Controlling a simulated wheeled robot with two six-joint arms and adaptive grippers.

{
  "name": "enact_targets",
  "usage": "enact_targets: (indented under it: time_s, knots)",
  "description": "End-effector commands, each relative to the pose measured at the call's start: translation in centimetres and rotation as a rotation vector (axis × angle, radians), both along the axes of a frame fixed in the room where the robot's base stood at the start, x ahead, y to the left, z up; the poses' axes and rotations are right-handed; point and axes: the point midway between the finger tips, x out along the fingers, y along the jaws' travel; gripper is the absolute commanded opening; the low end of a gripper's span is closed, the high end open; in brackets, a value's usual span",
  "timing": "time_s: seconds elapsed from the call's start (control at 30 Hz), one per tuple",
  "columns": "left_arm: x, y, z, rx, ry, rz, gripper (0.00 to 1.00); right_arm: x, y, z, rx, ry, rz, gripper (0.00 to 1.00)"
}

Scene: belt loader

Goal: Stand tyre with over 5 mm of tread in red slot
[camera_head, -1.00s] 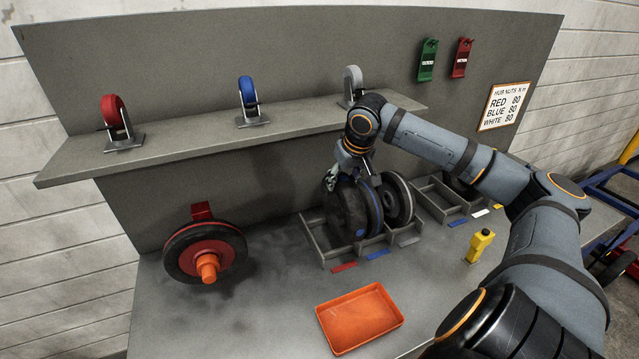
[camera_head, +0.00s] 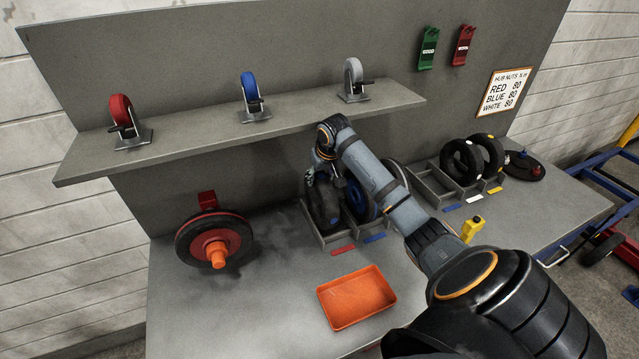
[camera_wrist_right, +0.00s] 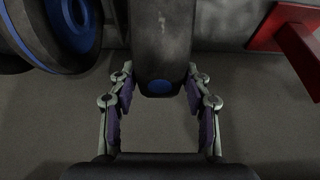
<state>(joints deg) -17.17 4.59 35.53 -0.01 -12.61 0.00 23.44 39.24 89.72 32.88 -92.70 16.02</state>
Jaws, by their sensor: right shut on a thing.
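My right gripper (camera_head: 320,178) is shut on a black tyre (camera_head: 324,208) near its top. The tyre is upright at the leftmost slot of the near rack (camera_head: 311,229), behind the red label (camera_head: 343,249). I cannot tell whether it touches the slot floor. In the right wrist view the tyre (camera_wrist_right: 160,40) is between the fingers (camera_wrist_right: 160,100), with a blue spot on it. A blue-hubbed wheel (camera_head: 356,196) stands just right of it, above the blue label (camera_head: 375,238). My left gripper is not in view.
A second rack (camera_head: 432,190) holds two black tyres (camera_head: 459,165) at the right. An orange tray (camera_head: 356,298) lies in front. A red-hubbed wheel (camera_head: 213,240) is mounted at left. A shelf (camera_head: 200,142) with castors overhangs the bench. A yellow block (camera_head: 472,229) stands at right.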

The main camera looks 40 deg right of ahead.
Motion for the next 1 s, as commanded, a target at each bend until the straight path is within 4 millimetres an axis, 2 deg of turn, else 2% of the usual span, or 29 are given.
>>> enact_targets:
  time_s: [0.17,0.33,0.47,0.8,0.83,1.0]
  knots:
    - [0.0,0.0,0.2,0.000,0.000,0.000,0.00,0.4,0.1,-0.2,0.001,-0.002,0.001,0.00]
    - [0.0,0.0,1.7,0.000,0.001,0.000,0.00,0.5,0.1,-2.2,0.001,0.003,0.001,0.00]
    - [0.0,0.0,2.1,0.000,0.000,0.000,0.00,0.6,0.1,-3.5,-0.001,-0.001,0.002,0.00]
    - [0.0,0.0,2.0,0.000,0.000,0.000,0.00,0.6,0.1,-3.9,-0.001,-0.001,0.002,0.00]
    - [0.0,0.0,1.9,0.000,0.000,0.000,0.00,0.5,0.1,-4.0,-0.001,0.001,0.001,0.51]
    - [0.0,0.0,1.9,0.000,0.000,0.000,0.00,0.5,0.1,-4.0,-0.001,0.001,0.001,0.71]
